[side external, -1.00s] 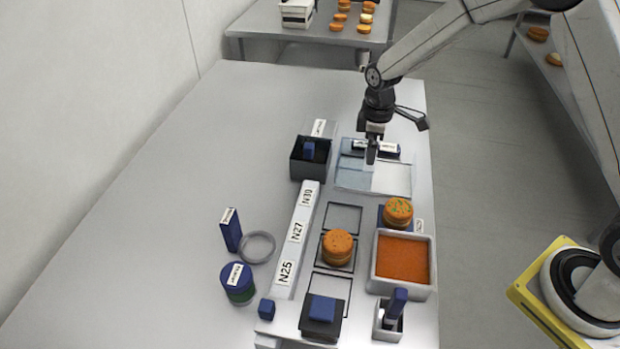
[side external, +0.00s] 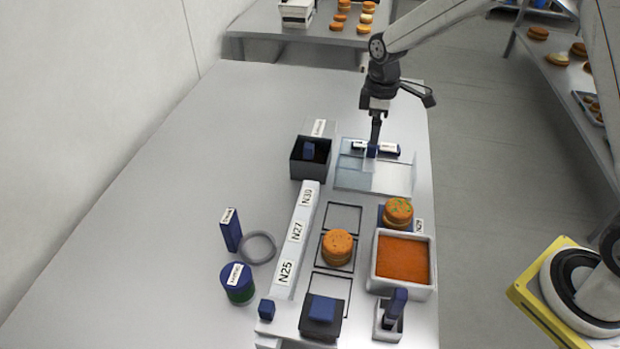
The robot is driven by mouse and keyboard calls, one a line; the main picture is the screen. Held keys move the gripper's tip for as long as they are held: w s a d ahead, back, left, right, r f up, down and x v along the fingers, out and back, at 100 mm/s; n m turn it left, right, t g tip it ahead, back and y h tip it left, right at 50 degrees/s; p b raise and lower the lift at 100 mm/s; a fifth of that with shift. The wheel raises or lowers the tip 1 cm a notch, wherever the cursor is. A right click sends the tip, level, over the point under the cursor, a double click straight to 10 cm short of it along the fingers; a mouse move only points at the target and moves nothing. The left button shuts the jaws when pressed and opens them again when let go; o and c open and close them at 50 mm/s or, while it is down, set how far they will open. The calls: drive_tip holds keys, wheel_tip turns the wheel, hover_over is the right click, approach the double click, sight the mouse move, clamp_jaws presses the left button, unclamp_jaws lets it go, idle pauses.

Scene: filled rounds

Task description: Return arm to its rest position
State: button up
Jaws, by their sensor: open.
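My gripper (side external: 374,146) hangs pointing down over the back part of the pale tray (side external: 392,180), close to a dark blue labelled tool (side external: 388,150) lying across the tray's back edge. The gripper is open; its fingers look narrow from this side. I cannot tell whether the fingertips touch the tool. One orange filled round (side external: 337,248) sits on the middle black-framed square. Another, with green specks (side external: 398,211), sits on a blue base behind a white box of orange filling (side external: 403,260).
A dark open box (side external: 310,160) holds a blue-handled item left of the tray. A label rail (side external: 296,240) runs along the squares. A blue block (side external: 231,230), grey ring (side external: 257,247) and blue-green jar (side external: 238,284) stand left. The table's back left is clear.

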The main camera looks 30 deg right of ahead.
drive_tip(key=shift+s+r+m, duration=0.25)
drive_tip(key=shift+s+m, duration=0.15)
drive_tip(key=shift+s, duration=0.35)
drive_tip(key=s+m+t, duration=0.2)
drive_tip(key=s+m, duration=0.6)
drive_tip(key=s, duration=0.9)
drive_tip(key=shift+s+d+r+t, duration=0.15)
drive_tip(key=shift+s+r+t, duration=0.1)
drive_tip(key=shift+s+t, duration=0.1)
